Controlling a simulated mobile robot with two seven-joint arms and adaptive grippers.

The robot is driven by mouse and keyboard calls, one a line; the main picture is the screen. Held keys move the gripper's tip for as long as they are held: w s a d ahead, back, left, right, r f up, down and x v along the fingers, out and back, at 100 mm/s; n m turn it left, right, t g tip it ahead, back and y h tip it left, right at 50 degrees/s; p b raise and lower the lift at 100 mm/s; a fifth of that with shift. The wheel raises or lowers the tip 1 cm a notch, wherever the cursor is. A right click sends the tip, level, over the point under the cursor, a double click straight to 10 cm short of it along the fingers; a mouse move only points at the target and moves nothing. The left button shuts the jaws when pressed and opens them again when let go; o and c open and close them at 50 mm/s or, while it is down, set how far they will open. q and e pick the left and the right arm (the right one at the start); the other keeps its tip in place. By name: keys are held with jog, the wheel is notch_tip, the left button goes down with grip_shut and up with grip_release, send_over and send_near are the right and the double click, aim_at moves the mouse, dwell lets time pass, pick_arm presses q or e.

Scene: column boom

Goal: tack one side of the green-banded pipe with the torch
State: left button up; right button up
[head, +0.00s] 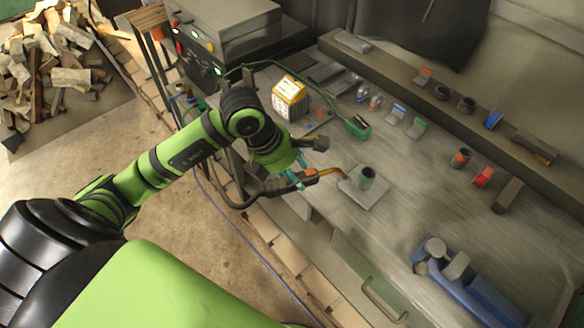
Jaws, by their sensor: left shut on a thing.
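The green-banded pipe (367,174) stands upright on a pale square plate (365,195) on the metal bench. It is short and dark with a green band. My left gripper (297,174) is shut on the torch (327,172), to the left of the pipe. The torch's copper-coloured neck points right, and its tip is close to the plate's left edge and the pipe. I cannot tell whether the tip touches anything. A dark cable hangs from the torch's rear. My right gripper is not in view.
A yellow-and-white box (290,98) and a green clamp (358,128) are behind the gripper. A blue vise (465,282) stands at the front right. Coloured brackets and pipe pieces, such as an orange-banded pipe (462,157), line the back. Bare bench lies between the plate and vise.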

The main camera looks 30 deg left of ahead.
pick_arm(q)
jog(key=shift+w+d+b+x, duration=0.15)
jog(key=shift+b+x, duration=0.5)
jog(key=shift+x, duration=0.6)
jog(key=shift+w+d+b+x, duration=0.1)
jog(key=shift+b+x, duration=0.5)
jog(key=shift+x, duration=0.7)
jog(key=shift+r, duration=0.15)
jog(key=shift+w+d+f+b, duration=0.25)
jog(key=shift+f+b, duration=0.1)
jog(key=shift+b, duration=0.15)
dwell(1.0)
jog(key=shift+w+d+p+v, duration=0.15)
jog(key=shift+p+v, duration=1.1)
jog(key=shift+v, duration=0.95)
jog(key=shift+w+d+p+v, duration=0.1)
jog(key=shift+d+p+v, duration=0.1)
jog(key=shift+p+v, duration=1.5)
